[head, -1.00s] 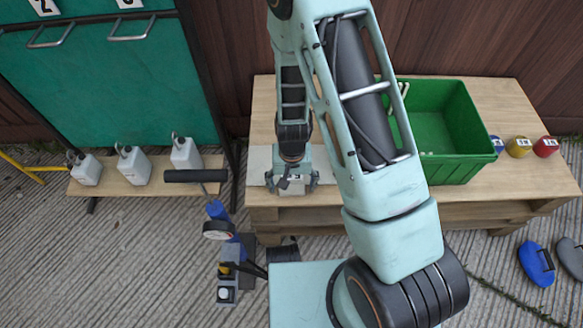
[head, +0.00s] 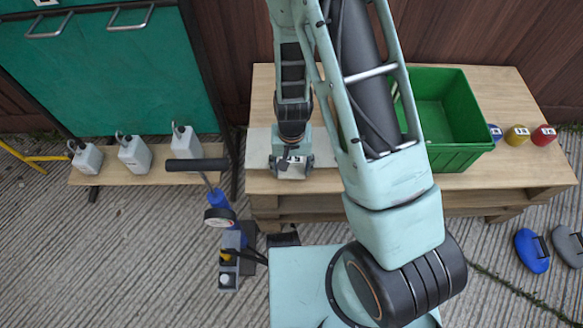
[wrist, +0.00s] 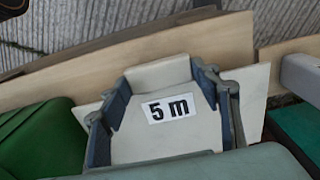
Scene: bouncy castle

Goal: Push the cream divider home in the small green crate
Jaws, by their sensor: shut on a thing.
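My gripper (head: 292,170) is low at the front left of the wooden table, its fingers shut on a pale grey block labelled "5 m" (wrist: 172,132). In the wrist view the dark finger pads of my gripper (wrist: 165,100) lie along both sides of the block. A pale flat board (head: 259,145) lies under or behind it. The green crate (head: 460,158) stands open on the table, right of my gripper and apart from it. My arm hides its left part. A small pale piece (head: 396,92) shows at that side; I cannot tell if it is the cream divider.
Blue, yellow and red labelled cans (head: 517,135) stand right of the crate on the table (head: 500,185). White jugs (head: 186,141) stand on a low bench at left. A blue pump with a black handle (head: 197,164) stands left of the table.

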